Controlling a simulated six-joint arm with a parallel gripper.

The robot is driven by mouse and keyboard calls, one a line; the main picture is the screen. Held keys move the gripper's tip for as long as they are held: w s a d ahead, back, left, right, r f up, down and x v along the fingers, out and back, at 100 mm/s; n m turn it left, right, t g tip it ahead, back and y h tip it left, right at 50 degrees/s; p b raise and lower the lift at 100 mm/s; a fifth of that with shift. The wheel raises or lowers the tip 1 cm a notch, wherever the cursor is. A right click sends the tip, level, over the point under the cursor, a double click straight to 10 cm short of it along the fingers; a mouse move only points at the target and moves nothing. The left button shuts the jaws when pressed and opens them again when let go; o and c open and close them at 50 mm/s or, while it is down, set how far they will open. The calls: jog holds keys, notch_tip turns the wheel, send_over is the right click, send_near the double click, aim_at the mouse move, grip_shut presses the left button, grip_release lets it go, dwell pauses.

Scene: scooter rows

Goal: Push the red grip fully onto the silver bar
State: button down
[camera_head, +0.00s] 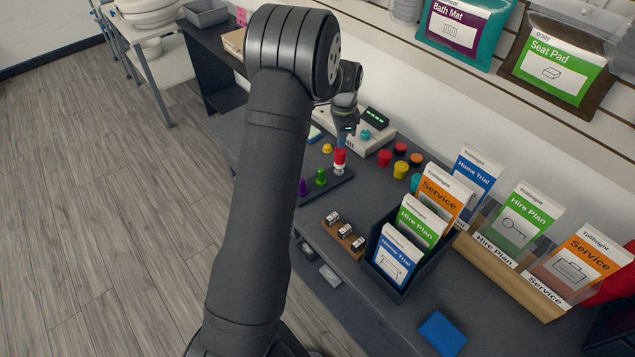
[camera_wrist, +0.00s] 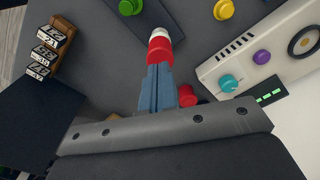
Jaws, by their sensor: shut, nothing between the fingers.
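The red grip (camera_head: 339,156) stands upright on the silver bar (camera_head: 338,170), whose pale lower part shows below it on a dark board (camera_head: 330,188). In the wrist view the red grip (camera_wrist: 160,46) is just beyond my fingertips, with a pale silver part (camera_wrist: 160,33) at its far end. My gripper (camera_head: 342,143) is above the grip with its fingers pointing down. In the wrist view my gripper (camera_wrist: 159,68) is shut and empty, its blue-grey fingertips at the grip's top end. I cannot tell whether they touch it. The bar inside the grip is hidden.
Green (camera_head: 320,177) and purple (camera_head: 302,187) pieces stand on the same board. A pale control box (camera_head: 372,143) is behind. Several red, yellow and teal pieces, including a yellow one (camera_head: 401,170), stand to the right. A wooden block (camera_head: 343,235) and leaflet holder (camera_head: 400,280) are in front.

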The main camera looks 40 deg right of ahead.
jog(key=shift+f, duration=2.15)
jog(key=shift+r, duration=0.15)
dwell(0.5)
jog(key=shift+r, duration=4.2)
jog(key=shift+f, duration=3.65)
